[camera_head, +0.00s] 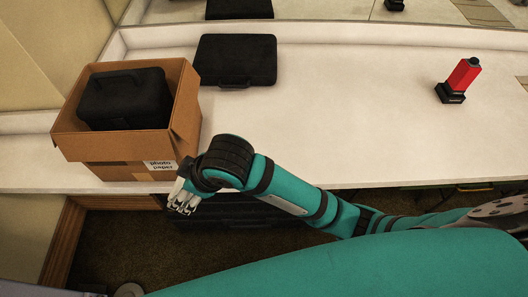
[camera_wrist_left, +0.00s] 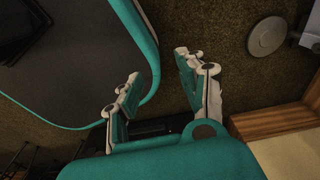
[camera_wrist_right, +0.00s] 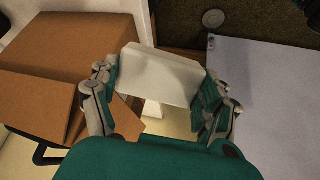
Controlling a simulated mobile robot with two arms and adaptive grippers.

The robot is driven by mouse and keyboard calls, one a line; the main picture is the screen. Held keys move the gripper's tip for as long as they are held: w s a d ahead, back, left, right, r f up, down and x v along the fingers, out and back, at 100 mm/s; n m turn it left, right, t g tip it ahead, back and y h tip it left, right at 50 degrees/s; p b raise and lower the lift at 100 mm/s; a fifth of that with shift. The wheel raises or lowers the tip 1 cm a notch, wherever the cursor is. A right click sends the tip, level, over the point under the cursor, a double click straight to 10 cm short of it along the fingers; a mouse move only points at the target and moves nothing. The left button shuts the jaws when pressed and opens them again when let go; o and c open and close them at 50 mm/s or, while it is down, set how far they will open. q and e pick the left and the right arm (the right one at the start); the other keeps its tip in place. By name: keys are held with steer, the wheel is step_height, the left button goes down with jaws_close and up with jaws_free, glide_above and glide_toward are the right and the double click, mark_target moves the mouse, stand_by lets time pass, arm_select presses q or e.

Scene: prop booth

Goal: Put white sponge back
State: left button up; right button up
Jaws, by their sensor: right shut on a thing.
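The white sponge (camera_wrist_right: 158,78) is a pale block held between the fingers of my right gripper (camera_wrist_right: 155,92) in the right wrist view. In the head view this gripper (camera_head: 184,198) is in front of the counter's near edge, just right of the cardboard box, and I cannot make out the sponge there. My left gripper (camera_wrist_left: 157,82) shows only in the left wrist view. Its fingers are apart with nothing between them, above the dark carpet.
An open cardboard box (camera_head: 115,172) labelled photo paper holds a black case (camera_head: 124,100). Another black case (camera_head: 236,60) lies on the white counter (camera_head: 330,110). A red object (camera_head: 463,74) on a black base stands at right. The counter's middle is clear.

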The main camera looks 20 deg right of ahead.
steer(key=s+d+f+n+g+h, duration=0.1)
steer(key=d+f+n+g+h, duration=0.2)
steer(key=d, duration=0.4)
steer(key=s+d+f+g+h, duration=0.15)
steer(key=d+f, duration=0.25)
steer(key=d, duration=0.4)
steer(key=shift+h, duration=0.35)
steer(key=w+d, duration=0.2)
steer(key=w, duration=0.3)
steer(key=w+d+f+p, duration=0.1)
steer(key=w+d, duration=0.1)
steer(key=w, duration=0.3)
steer(key=w+d, duration=0.2)
steer(key=w, duration=0.3)
steer(key=shift+f, duration=0.4)
steer(key=shift+f+t+p, duration=0.25)
steer(key=shift+f+p, duration=0.25)
steer(key=shift+f, duration=1.25)
steer(key=o, duration=1)
arm_select(q)
steer(key=shift+w+d+r, duration=0.1)
steer(key=shift+w+r, duration=0.15)
steer(key=shift+r, duration=0.25)
steer(key=shift+w+d+r, duration=0.1)
steer(key=shift+w+r, duration=0.1)
steer(key=shift+r, duration=0.3)
arm_select(e)
steer(key=shift+r, duration=0.1)
